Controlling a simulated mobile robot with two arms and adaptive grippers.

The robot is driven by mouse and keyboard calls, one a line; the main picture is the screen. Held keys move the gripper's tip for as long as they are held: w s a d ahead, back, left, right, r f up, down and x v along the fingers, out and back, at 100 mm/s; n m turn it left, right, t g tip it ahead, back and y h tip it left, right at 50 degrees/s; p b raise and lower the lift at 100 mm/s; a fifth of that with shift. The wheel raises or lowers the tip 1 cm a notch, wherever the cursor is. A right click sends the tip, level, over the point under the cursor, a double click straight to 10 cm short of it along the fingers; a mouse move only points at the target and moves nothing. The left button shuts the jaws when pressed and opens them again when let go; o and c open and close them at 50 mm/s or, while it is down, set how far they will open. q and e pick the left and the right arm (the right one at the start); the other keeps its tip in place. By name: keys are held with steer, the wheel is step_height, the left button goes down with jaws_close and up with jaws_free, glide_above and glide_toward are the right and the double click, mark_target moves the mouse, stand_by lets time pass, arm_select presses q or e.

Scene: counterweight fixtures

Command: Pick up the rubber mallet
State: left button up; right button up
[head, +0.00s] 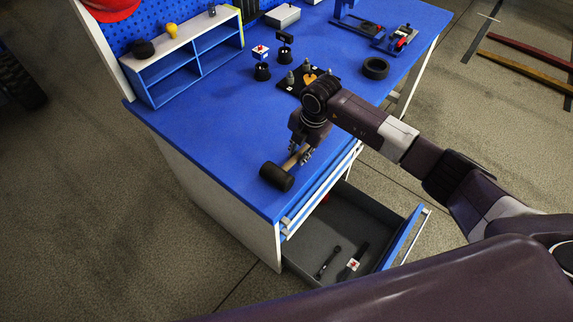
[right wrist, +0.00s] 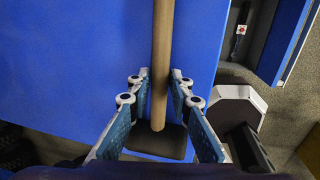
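The rubber mallet has a black head (head: 277,176) and a light wooden handle (head: 294,159). It lies on the blue workbench top (head: 205,130), close to the front edge above the open drawer. My right gripper (head: 300,152) is low over the handle, just beyond the head. In the right wrist view the handle (right wrist: 162,50) runs between the two spread fingers of the right gripper (right wrist: 160,82). The fingers look open, one on each side, with narrow gaps to the wood. The dark block at the handle's lower end looks like the mallet head (right wrist: 155,146). My left gripper is not in view.
An open grey drawer (head: 345,222) below the bench edge holds dark tools. A blue shelf (head: 190,62) stands at the back left. Small fixtures and a black ring (head: 375,68) stand farther back. The bench top left of the mallet is clear.

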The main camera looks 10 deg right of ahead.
jaws_close()
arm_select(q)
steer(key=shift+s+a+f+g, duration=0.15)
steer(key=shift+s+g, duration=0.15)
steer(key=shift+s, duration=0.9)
arm_select(e)
steer(key=shift+w+r, duration=0.1)
